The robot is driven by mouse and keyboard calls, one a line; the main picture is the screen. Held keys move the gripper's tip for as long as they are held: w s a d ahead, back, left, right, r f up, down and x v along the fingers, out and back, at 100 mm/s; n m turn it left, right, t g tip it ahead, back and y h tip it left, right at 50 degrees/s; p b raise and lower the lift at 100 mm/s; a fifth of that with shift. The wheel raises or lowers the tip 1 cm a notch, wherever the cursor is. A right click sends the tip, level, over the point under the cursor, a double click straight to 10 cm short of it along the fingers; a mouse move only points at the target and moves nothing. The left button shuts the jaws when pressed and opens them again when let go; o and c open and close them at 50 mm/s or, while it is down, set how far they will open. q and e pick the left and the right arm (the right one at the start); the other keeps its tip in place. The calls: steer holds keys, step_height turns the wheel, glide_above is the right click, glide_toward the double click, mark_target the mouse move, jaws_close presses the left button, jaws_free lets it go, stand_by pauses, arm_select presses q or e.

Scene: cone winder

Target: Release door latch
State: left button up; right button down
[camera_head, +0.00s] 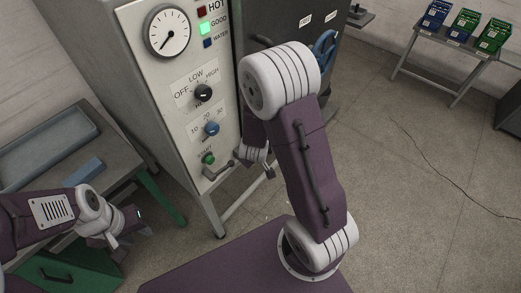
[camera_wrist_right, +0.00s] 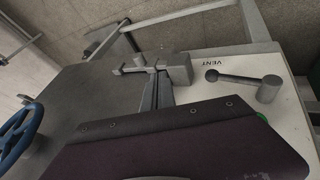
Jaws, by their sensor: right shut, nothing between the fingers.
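The grey door latch (camera_wrist_right: 178,68) sits near the edge between the pale front panel and the dark side door (camera_wrist_right: 85,100) in the right wrist view. A short bar reaches left from its block. My right gripper (camera_wrist_right: 157,76) is shut and empty, its fingertips close beside the latch; I cannot tell whether they touch. In the head view my right gripper (camera_head: 267,171) is small and partly hidden by my own arm, near the cabinet's front corner, and the latch cannot be made out there. My left gripper (camera_head: 138,222) is low at the left, away from the cabinet; its jaw opening is unclear.
A blue handwheel (camera_wrist_right: 18,132) is on the dark side. A bench (camera_head: 60,150) stands left, a shelf table (camera_head: 440,75) far right. The right floor is mostly clear.

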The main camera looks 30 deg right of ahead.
steer(key=w+d+f+b, duration=0.3)
steer(key=w+d+f, duration=0.2)
steer(key=f, duration=0.3)
steer(key=shift+w+d+f, duration=0.4)
steer(key=shift+d, duration=0.2)
steer(key=d, duration=0.1)
steer(key=w+d+p, duration=0.1)
steer(key=d, duration=0.1)
steer(key=w+d, duration=0.1)
steer(key=d, duration=0.1)
steer(key=shift+r, duration=0.1)
